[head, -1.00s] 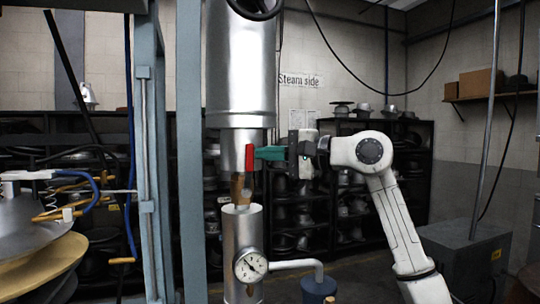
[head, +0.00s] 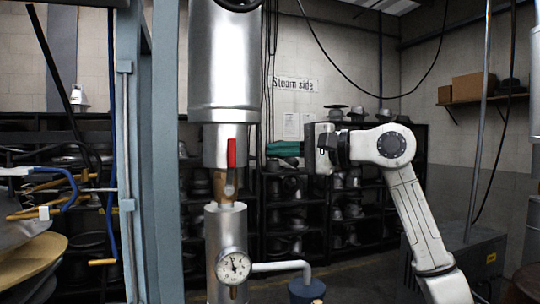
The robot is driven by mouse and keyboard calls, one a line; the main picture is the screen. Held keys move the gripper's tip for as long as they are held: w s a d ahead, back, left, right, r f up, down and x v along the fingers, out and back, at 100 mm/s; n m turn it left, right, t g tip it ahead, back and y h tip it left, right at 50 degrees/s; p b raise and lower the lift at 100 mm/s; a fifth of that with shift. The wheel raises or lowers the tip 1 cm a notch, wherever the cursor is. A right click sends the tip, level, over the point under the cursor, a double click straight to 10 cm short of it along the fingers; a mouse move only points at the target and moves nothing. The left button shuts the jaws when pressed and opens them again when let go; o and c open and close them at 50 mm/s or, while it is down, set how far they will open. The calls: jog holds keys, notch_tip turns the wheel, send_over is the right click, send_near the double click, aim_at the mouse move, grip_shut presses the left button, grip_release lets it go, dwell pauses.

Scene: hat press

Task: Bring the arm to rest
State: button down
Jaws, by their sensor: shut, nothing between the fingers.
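My gripper (head: 272,150) is in the middle of the head view, at the end of my white arm. Its green fingers point left and are shut with nothing between them. The fingertips are apart from the red valve lever (head: 231,153), with a clear gap between them. The lever stands upright on the steam pipe (head: 223,147). The arm is bent, with its elbow joint to the right of the gripper.
A round pressure gauge (head: 233,266) sits low on the pipe. A blue-grey post (head: 166,150) stands to its left. Dark shelves (head: 322,210) of metal hat forms stand behind. A grey box (head: 470,255) stands at the right.

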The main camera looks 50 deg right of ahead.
jog(key=b+v, duration=0.1)
jog(key=v, duration=0.6)
jog(key=shift+d+b, duration=0.2)
jog(key=shift+b, duration=0.15)
